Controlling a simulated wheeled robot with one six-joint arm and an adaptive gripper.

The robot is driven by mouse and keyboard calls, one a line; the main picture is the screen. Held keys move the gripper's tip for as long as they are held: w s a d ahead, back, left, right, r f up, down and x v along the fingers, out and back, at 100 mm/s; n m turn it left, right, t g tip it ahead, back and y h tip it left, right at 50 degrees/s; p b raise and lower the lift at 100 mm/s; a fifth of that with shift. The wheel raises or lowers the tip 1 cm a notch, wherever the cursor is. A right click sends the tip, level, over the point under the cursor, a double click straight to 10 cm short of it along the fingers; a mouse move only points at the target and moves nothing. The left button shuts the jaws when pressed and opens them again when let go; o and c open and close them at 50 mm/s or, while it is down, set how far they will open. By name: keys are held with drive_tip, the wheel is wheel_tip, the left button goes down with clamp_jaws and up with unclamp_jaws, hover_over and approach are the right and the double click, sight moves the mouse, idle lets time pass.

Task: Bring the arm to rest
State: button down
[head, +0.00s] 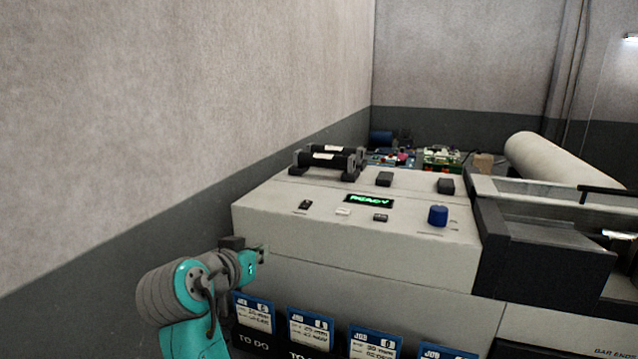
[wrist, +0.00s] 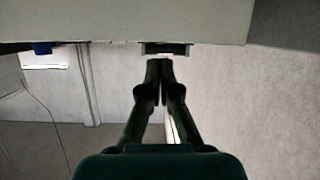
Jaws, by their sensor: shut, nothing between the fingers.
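My arm, teal and grey, is folded at the lower left of the head view, beside the front left corner of the pale machine (head: 330,240). In the wrist view my gripper (wrist: 160,68) is shut, its two dark fingers meeting at the tips with nothing between them. The fingertips point toward the edge of a pale surface (wrist: 120,20), just short of a dark bracket-like part (wrist: 166,48). I cannot tell whether they touch it. The fingers are not clear in the head view.
The machine's top carries a green READY display (head: 369,199), a blue knob (head: 438,215) and dark roller-like parts (head: 327,160). Job cards (head: 310,328) line its front below. A bare wall (head: 180,110) stands close on the left.

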drive_tip(key=s+d+f+n+y, duration=0.15)
drive_tip(key=d+f, duration=0.35)
drive_tip(key=f, duration=0.5)
drive_tip(key=s+d+f+n+y, duration=0.15)
drive_tip(key=d+f, duration=0.25)
drive_tip(key=f, duration=0.7)
drive_tip(key=s+d+f+n+y, duration=0.1)
drive_tip(key=s+d+f, duration=0.4)
drive_tip(key=s+f, duration=0.2)
drive_tip(key=s+d+f+n+y, duration=0.1)
drive_tip(key=s+d+f+n, duration=0.1)
drive_tip(key=s+d+f, duration=0.65)
drive_tip(key=s+d, duration=0.1)
drive_tip(key=s, duration=0.7)
drive_tip(key=s+d+f, duration=0.2)
drive_tip(key=s+d, duration=0.1)
drive_tip(key=s, duration=0.7)
drive_tip(key=s+d+r+m, duration=0.1)
drive_tip(key=s+d+r, duration=0.1)
drive_tip(key=s+r, duration=0.3)
drive_tip(key=s+d+r+m+t, duration=0.1)
drive_tip(key=s+r, duration=0.4)
drive_tip(key=s, duration=0.7)
drive_tip(key=shift+s+d+m+h, duration=0.3)
drive_tip(key=shift+s+d+m, duration=0.05)
drive_tip(key=shift+m, duration=0.35)
